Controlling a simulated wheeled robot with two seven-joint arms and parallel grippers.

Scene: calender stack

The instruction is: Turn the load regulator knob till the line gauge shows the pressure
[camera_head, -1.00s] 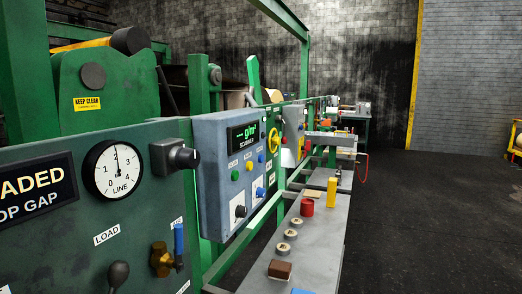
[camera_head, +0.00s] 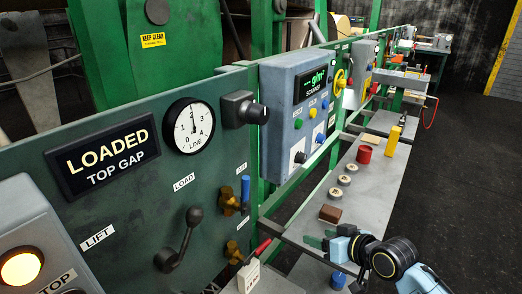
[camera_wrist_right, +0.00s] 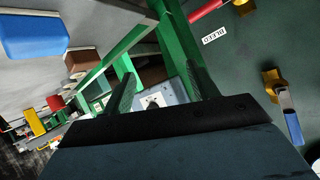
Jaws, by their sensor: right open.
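The line gauge (camera_head: 189,126) is a round white dial on the green panel; its needle points almost straight up, near the 2. The black load regulator knob (camera_head: 244,109) sticks out of a grey housing just right of the gauge. My right gripper (camera_head: 313,241) is at the lower right, over the grey shelf, below and right of the knob and well apart from it. Its two dark green fingers (camera_wrist_right: 160,72) are spread and empty in the wrist view. The knob cannot be made out in the wrist view. My left gripper is not in view.
A blue-handled brass valve (camera_head: 236,195) and a black lever (camera_head: 181,240) project from the panel. The grey scanner box (camera_head: 282,100) stands right of the knob.

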